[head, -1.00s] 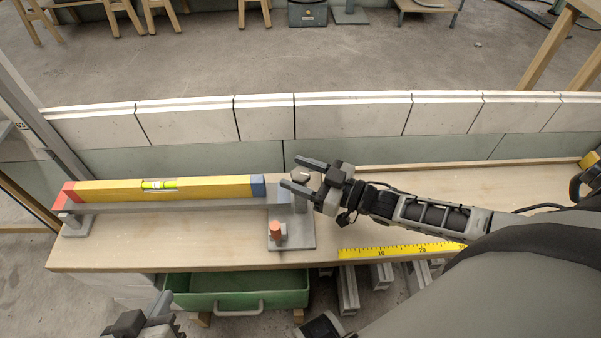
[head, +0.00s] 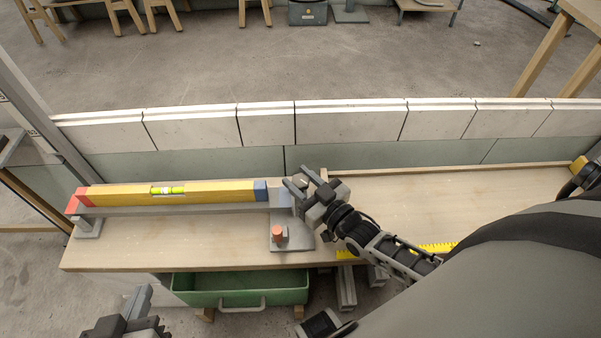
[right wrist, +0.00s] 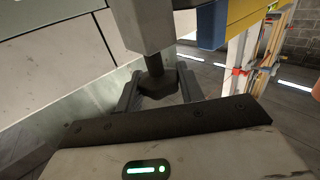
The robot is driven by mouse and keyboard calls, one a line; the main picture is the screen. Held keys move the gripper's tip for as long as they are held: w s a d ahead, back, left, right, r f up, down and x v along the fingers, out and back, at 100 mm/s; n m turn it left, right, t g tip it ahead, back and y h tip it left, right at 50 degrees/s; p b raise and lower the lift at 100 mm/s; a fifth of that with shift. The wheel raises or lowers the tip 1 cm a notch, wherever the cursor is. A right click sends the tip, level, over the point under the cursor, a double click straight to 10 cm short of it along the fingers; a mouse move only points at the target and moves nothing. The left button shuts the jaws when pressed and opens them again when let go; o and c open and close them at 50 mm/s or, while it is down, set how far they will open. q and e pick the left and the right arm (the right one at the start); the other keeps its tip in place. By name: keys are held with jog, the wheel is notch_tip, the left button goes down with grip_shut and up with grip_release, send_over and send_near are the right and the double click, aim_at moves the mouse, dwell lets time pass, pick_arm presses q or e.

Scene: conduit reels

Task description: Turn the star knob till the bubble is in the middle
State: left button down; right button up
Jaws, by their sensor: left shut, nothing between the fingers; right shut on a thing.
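A yellow spirit level (head: 215,191) with a red left end and a blue right end lies along a grey beam (head: 180,209) on the bench. Its green vial (head: 168,190) is too small to tell where the bubble sits. The dark star knob (right wrist: 158,84) is under the beam's right end in the right wrist view. My right gripper (head: 293,186) is shut on the knob, one finger on each side; in the head view the gripper hides it. My left gripper (head: 141,298) is shut and empty, low in front of the bench, away from the level.
An orange-topped post (head: 278,232) stands on the grey base plate (head: 302,244) near my right gripper. A yellow ruler (head: 436,247) lies at the bench's front edge, partly behind my arm. A green drawer (head: 240,281) is below.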

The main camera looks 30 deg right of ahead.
jog(key=shift+r+m+h, duration=0.1)
jog(key=shift+m+h, duration=0.4)
jog(key=shift+h, duration=0.1)
jog(key=shift+h+p, duration=0.3)
jog(key=shift+h, duration=0.2)
jog(key=shift+m+h, duration=0.8)
jog(key=shift+h, duration=0.1)
pick_arm(q)
jog(key=shift+s+a+r+p, duration=0.1)
jog(key=shift+r+p, duration=0.2)
jog(key=shift+r, duration=0.1)
jog(key=shift+w+r, duration=0.15)
jog(key=shift+w, duration=0.05)
pick_arm(e)
jog(key=shift+h, duration=0.3)
jog(key=o, duration=1)
jog(key=shift+c, duration=0.2)
pick_arm(q)
jog(key=shift+s, duration=0.15)
